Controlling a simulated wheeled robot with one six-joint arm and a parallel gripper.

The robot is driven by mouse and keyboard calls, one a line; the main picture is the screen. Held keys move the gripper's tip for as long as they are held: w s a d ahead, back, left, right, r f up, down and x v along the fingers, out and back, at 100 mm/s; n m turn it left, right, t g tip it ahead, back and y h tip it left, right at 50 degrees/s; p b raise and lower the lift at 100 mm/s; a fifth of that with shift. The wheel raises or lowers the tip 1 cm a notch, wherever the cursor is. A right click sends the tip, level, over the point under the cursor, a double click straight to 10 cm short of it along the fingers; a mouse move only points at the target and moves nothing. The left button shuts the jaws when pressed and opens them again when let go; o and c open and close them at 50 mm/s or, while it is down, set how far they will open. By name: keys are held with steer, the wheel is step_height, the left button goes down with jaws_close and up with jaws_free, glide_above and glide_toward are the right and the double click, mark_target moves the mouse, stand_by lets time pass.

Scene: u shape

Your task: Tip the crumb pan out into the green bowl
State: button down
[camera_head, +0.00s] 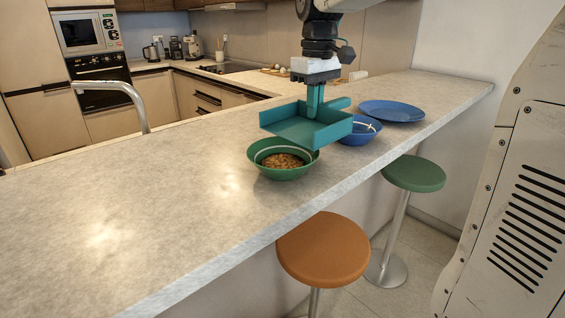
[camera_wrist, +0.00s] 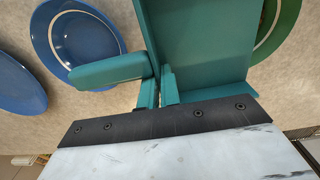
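The crumb pan (camera_head: 300,128) is a teal, shallow, square-sided tray, with no crumbs visible on the part of its floor I can see. My gripper (camera_head: 315,112) is shut on it near its stubby handle (camera_wrist: 108,71); the grip also shows in the wrist view (camera_wrist: 159,88). The pan hangs above and partly over the green bowl (camera_head: 285,172), tilted in the head view. The green bowl stands on the counter with a pale ring inside and brown crumbs (camera_head: 283,160) in it. Its edge shows at the right of the wrist view (camera_wrist: 284,28).
A blue bowl (camera_head: 352,138) stands right of the green bowl, beside the pan, and a blue plate (camera_head: 392,111) lies farther right. The counter (camera_head: 150,210) is clear to the left. A tap (camera_head: 125,88) rises behind it. Orange (camera_head: 323,248) and green (camera_head: 414,173) stools stand in front.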

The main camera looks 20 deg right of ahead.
steer(key=shift+d+r, duration=0.1)
steer(key=shift+w+d+r, duration=0.3)
steer(key=shift+d+r, duration=0.2)
steer(key=shift+d, duration=0.25)
steer(key=shift+w+d+r, duration=0.25)
steer(key=shift+d+r, duration=0.2)
steer(key=shift+d, duration=0.35)
steer(key=shift+w+d+r, duration=0.3)
steer(key=shift+d+r, duration=0.2)
steer(key=shift+d, duration=0.25)
